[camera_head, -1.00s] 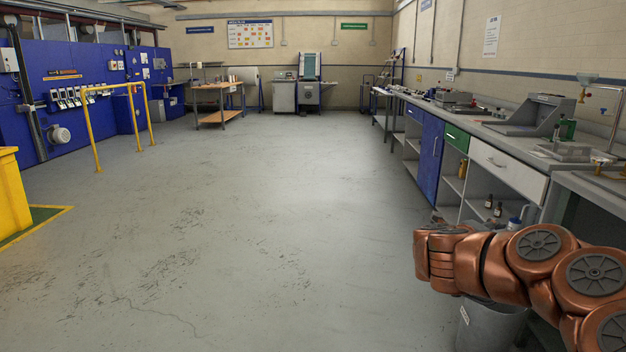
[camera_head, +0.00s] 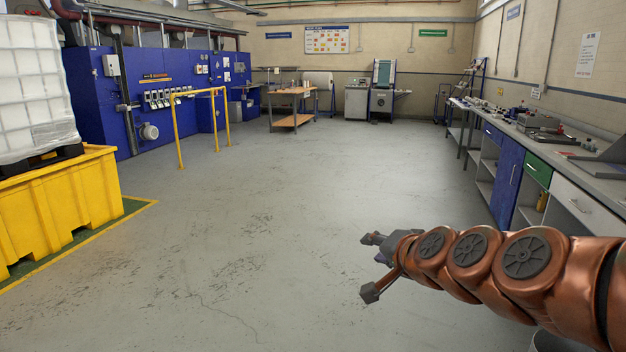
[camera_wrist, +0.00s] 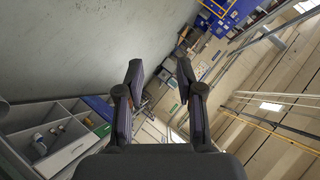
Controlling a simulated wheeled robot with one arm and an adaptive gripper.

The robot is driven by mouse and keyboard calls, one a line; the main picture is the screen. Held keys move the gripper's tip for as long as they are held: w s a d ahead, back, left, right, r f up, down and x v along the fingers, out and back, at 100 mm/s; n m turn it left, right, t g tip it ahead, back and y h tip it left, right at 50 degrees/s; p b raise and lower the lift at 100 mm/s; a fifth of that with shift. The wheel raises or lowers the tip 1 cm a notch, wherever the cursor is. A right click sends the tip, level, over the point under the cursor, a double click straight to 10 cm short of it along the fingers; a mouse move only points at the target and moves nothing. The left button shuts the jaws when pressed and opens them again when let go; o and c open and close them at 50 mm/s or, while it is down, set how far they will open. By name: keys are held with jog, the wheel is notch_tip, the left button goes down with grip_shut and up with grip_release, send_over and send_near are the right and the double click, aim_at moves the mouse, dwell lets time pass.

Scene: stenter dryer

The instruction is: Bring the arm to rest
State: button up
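My copper-coloured arm reaches in from the right edge of the head view, held out over the open floor. My gripper (camera_head: 370,266) is at its left end, with dark fingers spread apart and nothing between them. In the wrist view my gripper (camera_wrist: 160,70) also shows its two fingers apart and empty. It touches nothing that I can see.
A bench (camera_head: 593,176) with instruments runs along the right wall. A yellow bund (camera_head: 60,205) bearing a white tank (camera_head: 32,85) stands at left. Yellow rails (camera_head: 178,140) stand by the blue machine (camera_head: 140,75). The middle floor (camera_head: 300,180) is clear.

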jog(key=s+a+f+n+g+p, duration=0.1)
jog(key=s+f+n+g+p, duration=0.2)
jog(key=s, duration=0.6)
jog(key=s+a+f+n+g+p, duration=0.1)
jog(key=s+f+n+g+p, duration=0.15)
jog(key=s+g, duration=0.45)
jog(key=s+d+n+g+h+p, duration=0.1)
jog(key=s+d+g+h+p, duration=0.1)
jog(key=s, duration=0.8)
jog(key=s+d+n+g+h+p, duration=0.1)
jog(key=s+d, duration=0.4)
jog(key=s, duration=0.5)
jog(key=shift+s+d+r+g+h+p, duration=0.2)
jog(key=shift+s+g+h+p, duration=0.15)
jog(key=shift+g+h+p, duration=0.2)
